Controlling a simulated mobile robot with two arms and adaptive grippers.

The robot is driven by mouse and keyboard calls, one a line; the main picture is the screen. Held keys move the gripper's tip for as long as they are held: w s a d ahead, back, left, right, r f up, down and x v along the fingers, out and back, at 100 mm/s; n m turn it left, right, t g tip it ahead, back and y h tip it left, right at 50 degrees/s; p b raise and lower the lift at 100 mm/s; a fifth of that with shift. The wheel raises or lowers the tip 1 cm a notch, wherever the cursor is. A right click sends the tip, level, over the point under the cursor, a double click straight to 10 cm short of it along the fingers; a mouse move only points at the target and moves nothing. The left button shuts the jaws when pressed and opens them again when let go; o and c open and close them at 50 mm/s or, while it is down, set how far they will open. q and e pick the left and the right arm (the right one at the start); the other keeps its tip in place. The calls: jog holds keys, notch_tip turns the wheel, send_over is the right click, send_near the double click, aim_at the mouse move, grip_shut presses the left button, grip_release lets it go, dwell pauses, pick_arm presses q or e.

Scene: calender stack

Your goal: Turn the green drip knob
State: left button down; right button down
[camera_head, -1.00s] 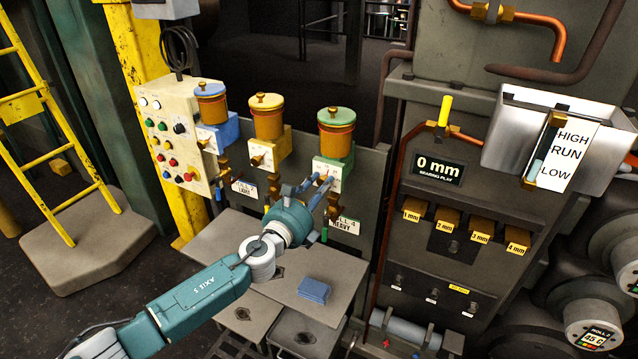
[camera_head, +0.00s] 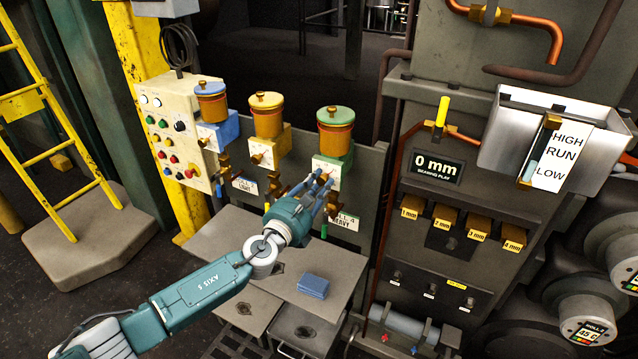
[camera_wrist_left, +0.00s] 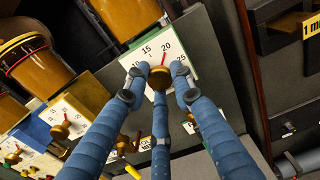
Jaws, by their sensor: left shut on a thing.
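The green drip oiler (camera_head: 336,130) has an amber cup with a green lid, and a white dial plate on its front. Its brass drip knob (camera_wrist_left: 160,77) sits on that dial in the left wrist view. A red pointer above the knob lies between 15 and 20, nearer 20. My left gripper (camera_head: 321,180) has its blue fingers closed around the knob. In the left wrist view my left gripper (camera_wrist_left: 158,90) hides part of the dial's lower side. In the head view the fingers cover the knob. My right gripper is not in view.
A yellow-lidded oiler (camera_head: 266,118) and a blue-lidded oiler (camera_head: 211,104) stand to the left. A control panel (camera_head: 165,135) is farther left. A machine panel with a 0 mm display (camera_head: 437,167) stands to the right.

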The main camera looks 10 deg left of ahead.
pick_arm(q)
jog(key=shift+s+d+f, duration=0.1)
jog(key=shift+s+f, duration=0.1)
jog(key=shift+f, duration=0.4)
jog(key=c, duration=1.6)
grip_release()
jog(key=shift+c, duration=0.2)
jog(key=shift+o, duration=0.9)
jog(key=shift+w+r, duration=0.15)
jog(key=shift+r, duration=0.05)
jog(key=v, duration=1.2)
